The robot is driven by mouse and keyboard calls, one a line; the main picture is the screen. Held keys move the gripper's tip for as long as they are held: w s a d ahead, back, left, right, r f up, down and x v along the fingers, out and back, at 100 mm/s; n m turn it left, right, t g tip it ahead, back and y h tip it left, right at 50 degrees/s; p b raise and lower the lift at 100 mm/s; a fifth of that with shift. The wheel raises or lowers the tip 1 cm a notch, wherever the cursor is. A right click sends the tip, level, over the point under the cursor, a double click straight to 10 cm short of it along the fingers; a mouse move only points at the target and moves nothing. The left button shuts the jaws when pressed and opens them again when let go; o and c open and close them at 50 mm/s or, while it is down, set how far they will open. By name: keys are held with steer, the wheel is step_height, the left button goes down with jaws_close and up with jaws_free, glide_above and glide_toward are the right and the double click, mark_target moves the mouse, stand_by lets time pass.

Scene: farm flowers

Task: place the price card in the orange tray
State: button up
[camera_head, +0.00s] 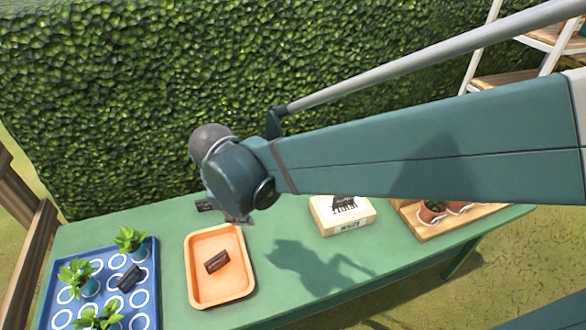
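The orange tray (190,284) lies on the green table. A small dark block-like piece (217,262) lies inside it, near the middle. Another small dark piece (205,205) is on the table behind the tray, just left of my gripper. A third dark piece (130,278) lies in the blue tray. I cannot tell for sure which of these is the price card. My gripper (240,219) is above the table, behind the orange tray's far right corner. It is mostly hidden by my arm, so its fingers and anything between them cannot be made out.
The blue tray (66,290) with white rings holds several potted plants (130,240) at left. A cream box (343,213) stands right of the orange tray. A wooden tray (429,233) with pots is at far right. A hedge (120,90) rises behind the table (300,290).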

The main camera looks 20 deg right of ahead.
steer(key=s+d+r+m+t, duration=0.1)
steer(key=s+d+r+m, duration=0.1)
steer(key=s+d+m, duration=0.1)
steer(key=s+d+r+m+t+y, duration=0.1)
steer(key=s+d+r+m, duration=0.2)
steer(key=d+m, duration=0.3)
steer(key=s+d+r+m+t, duration=0.2)
steer(key=s+d+m, duration=0.1)
steer(key=d, duration=0.4)
steer(key=shift+d+r+m, duration=0.15)
steer(key=shift+r+m, duration=0.15)
steer(key=shift+m, duration=0.5)
steer(key=shift+s, duration=0.1)
